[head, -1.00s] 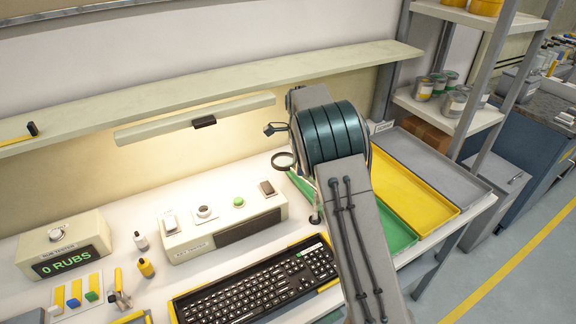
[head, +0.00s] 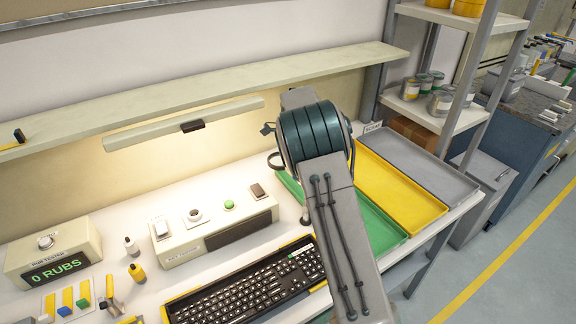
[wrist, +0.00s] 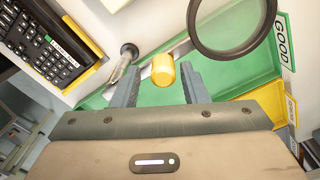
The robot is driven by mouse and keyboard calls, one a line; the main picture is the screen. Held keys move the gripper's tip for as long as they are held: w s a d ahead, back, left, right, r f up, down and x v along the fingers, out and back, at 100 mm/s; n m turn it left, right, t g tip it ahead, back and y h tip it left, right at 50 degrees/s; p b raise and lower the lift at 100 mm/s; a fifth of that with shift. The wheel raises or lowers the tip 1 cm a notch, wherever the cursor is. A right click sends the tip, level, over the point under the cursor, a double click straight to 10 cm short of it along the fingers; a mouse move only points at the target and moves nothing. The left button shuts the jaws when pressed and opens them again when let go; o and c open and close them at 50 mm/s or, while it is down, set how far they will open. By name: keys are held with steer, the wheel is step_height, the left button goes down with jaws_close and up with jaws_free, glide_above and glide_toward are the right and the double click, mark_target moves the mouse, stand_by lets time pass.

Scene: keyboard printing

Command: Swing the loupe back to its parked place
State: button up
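The loupe is a dark round ring (wrist: 197,30) at the top right of the wrist view, over the green tray. A thin metal bar (wrist: 180,48) runs from it towards a dark-topped post (wrist: 129,52). A yellow knob (wrist: 163,70) shows by the bar. My gripper (wrist: 160,69) is open, with its fingers on either side of the knob in the picture and a gap on both sides. I cannot tell how deep the knob sits between them. In the head view the ring (head: 272,161) is mostly hidden by my arm, as is my gripper.
Green (head: 380,232), yellow (head: 405,206) and grey (head: 430,172) trays lie right of my arm. A keyboard (head: 245,287) lies on the bench at left, in front of the key tester (head: 215,228). A shelf (head: 230,82) and lamp (head: 150,134) are above.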

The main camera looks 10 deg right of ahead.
steer(key=shift+d+r, duration=0.1)
steer(key=shift+d, duration=0.05)
steer(key=shift+w+a+r, duration=0.1)
steer(key=shift+a+r, duration=0.05)
steer(key=shift+a, duration=0.3)
step_height(320, 180, up, 14)
steer(key=b, duration=0.1)
steer(key=shift+d+f+b, duration=0.25)
steer(key=shift+d+b, duration=0.05)
